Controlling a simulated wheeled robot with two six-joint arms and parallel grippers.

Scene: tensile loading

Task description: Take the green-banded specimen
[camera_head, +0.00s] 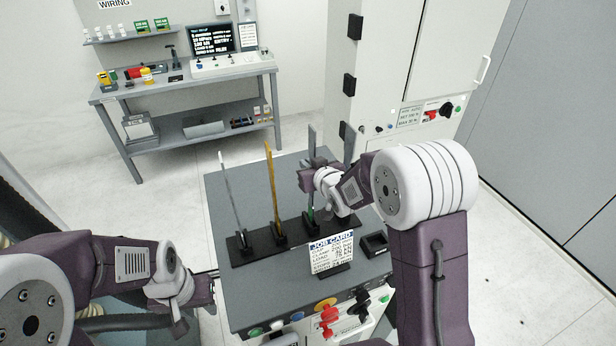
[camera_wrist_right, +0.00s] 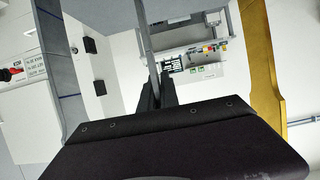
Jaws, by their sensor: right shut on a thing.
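The green-banded specimen is a thin grey upright strip (camera_head: 311,145) with a green band low on it, in the dark rack (camera_head: 243,257) on the grey bench. My right gripper (camera_head: 309,180) is shut on this strip above the band. In the right wrist view the strip (camera_wrist_right: 147,40) runs up from between my right fingers (camera_wrist_right: 155,92); the band is hidden there. My left gripper (camera_head: 205,292) is beside the bench's left edge, away from the rack; its jaw opening is unclear.
A golden strip (camera_head: 270,180) and a silver strip (camera_head: 229,190) stand to the left in the rack. Another grey strip (camera_head: 348,145) stands to the right. A job card (camera_head: 331,252) and small dark tray (camera_head: 374,244) are in front. A testing cabinet (camera_head: 405,70) stands behind.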

